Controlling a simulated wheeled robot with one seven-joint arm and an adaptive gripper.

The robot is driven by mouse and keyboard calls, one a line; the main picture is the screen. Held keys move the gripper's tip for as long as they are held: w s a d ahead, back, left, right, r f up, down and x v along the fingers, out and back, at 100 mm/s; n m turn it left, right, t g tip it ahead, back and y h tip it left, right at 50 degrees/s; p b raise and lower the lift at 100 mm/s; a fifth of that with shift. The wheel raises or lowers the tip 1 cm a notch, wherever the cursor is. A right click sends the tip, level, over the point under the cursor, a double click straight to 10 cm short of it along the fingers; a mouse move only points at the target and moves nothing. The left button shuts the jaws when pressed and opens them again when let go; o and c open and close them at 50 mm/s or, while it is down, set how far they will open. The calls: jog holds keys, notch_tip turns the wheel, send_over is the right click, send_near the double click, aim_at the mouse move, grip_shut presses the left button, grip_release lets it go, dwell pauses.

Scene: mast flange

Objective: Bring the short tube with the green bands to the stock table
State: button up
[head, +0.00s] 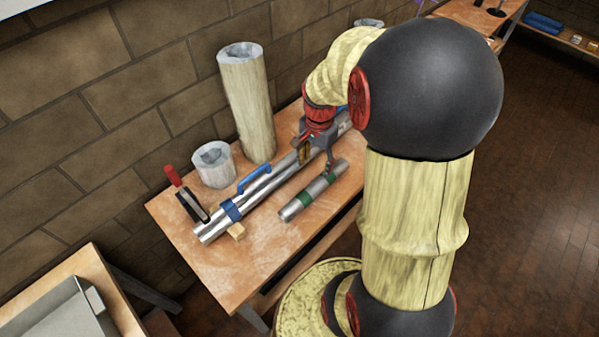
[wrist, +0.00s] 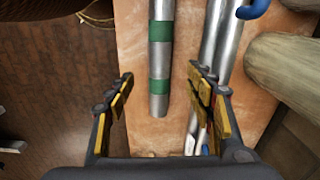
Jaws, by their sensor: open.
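The short tube with the green bands (head: 310,192) is a grey metal tube lying on the wooden table (head: 200,262), near its front edge. In the wrist view the tube (wrist: 160,60) runs from the top edge down to between the fingertips, with two green bands showing. My gripper (wrist: 160,92) is open, its yellow-padded fingers on either side of the tube's near end.
Longer metal tubes (head: 215,228) with a blue clamp lie beside the short tube, toward the wall. Another table (head: 60,285) is at lower left.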

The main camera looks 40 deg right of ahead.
jog(key=a+r+n+t, duration=0.2)
jog(key=a+r+n, duration=0.5)
jog(key=a+r, duration=0.4)
jog(key=s+a+r+n+t, duration=0.3)
jog(key=s+a+r+n, duration=0.5)
jog(key=a, duration=0.3)
jog(key=shift+a+r+n, duration=0.15)
jog(key=shift+a+n, duration=0.1)
jog(key=shift+n, duration=0.35)
jog(key=shift+f+b, duration=0.5)
jog(key=shift+f, duration=0.05)
jog(key=shift+c, duration=1.2)
